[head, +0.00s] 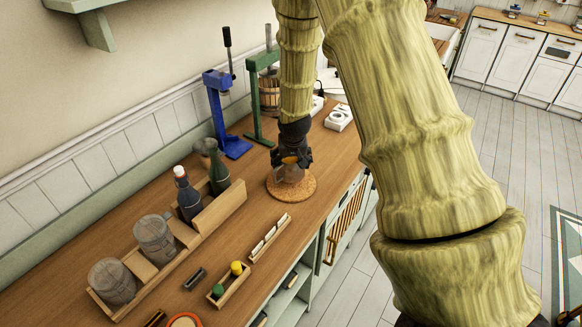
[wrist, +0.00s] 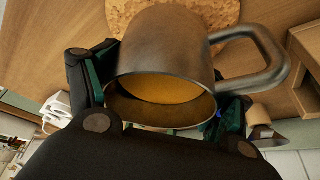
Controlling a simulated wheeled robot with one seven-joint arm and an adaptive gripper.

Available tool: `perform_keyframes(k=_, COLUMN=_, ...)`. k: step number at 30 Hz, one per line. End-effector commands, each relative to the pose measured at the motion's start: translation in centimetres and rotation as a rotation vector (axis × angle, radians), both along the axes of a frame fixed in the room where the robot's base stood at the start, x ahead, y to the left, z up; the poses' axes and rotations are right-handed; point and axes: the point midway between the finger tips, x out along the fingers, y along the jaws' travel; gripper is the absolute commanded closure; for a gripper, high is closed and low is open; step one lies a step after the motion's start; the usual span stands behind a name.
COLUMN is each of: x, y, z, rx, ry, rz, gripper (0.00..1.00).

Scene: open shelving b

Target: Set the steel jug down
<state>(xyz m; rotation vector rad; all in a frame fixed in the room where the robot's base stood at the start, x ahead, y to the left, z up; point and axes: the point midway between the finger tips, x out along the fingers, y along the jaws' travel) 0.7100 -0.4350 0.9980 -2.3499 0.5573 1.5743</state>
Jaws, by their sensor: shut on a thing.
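The steel jug (wrist: 165,45) fills the middle of the wrist view, a grey metal cup with a loop handle on the right and an amber-orange inside. My gripper (head: 291,160) is shut on it, with a finger on either side of its body in the wrist view (wrist: 168,108). In the head view the jug (head: 290,173) is partly hidden by my gripper. It is over a round cork mat (head: 304,194) on the wooden counter (head: 255,228). I cannot tell whether the jug's base touches the mat.
A wooden rack (head: 219,208) with bottles and grey tankards stands to the left. A blue press (head: 216,115) and a green press (head: 256,95) stand behind. Small trays lie in front. The counter's front edge is close on the right of the mat.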

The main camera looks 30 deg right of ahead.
Motion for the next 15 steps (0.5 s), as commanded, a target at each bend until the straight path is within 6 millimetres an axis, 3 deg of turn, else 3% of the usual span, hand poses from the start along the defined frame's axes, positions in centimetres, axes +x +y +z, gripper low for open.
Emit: perform_keyframes(k=15, x=0.0, y=0.0, z=-3.0, rx=-0.001, ry=0.001, rz=0.001, gripper=0.75)
